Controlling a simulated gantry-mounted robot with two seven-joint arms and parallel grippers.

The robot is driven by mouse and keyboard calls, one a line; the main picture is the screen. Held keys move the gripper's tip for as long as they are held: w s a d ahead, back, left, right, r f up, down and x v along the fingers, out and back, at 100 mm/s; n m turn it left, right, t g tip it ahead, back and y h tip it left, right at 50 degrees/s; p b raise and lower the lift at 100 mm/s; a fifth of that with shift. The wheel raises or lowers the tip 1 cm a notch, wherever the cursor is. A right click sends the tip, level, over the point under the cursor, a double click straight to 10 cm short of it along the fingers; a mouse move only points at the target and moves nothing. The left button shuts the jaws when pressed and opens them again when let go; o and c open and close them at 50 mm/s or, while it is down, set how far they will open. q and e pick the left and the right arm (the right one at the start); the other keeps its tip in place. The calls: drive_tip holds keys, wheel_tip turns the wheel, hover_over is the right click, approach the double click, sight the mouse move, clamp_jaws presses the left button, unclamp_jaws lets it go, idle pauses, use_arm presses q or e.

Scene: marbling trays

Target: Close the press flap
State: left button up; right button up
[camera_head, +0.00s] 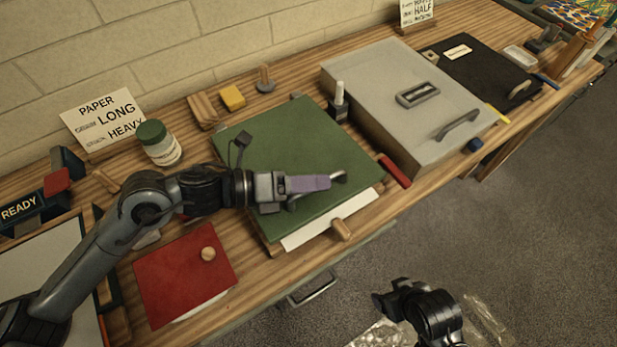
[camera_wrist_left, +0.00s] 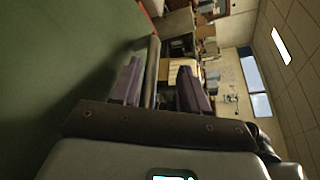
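The press flap (camera_head: 285,140) is a green panel low over a wooden base, with a white sheet (camera_head: 300,234) sticking out past its front edge. I cannot tell whether a small gap is left under it. A bar handle (camera_head: 339,176) stands near its right side. My left gripper (camera_head: 312,184), with purple fingers, is over the panel at this handle. In the left wrist view the handle bar (camera_wrist_left: 152,70) runs between the spread fingers (camera_wrist_left: 162,88), nearer the left finger, with space on the other side.
A grey lidded box (camera_head: 370,85) and a red bar (camera_head: 394,171) stand right of the press. A green-capped jar (camera_head: 160,144) and a small dark bottle (camera_head: 338,106) stand behind it. A red board (camera_head: 165,275) lies in front at left. A wooden peg (camera_head: 341,229) is at the front edge.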

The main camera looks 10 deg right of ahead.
use_arm(q)
drive_tip(key=shift+w, duration=0.1)
drive_tip(key=shift+a+r, duration=0.1)
drive_tip(key=shift+a, duration=0.05)
drive_tip(key=shift+a+r, duration=0.15)
drive_tip(key=shift+a, duration=0.45)
drive_tip(key=p+v, duration=0.1)
drive_tip(key=v, duration=0.8)
drive_tip(key=shift+a, duration=0.2)
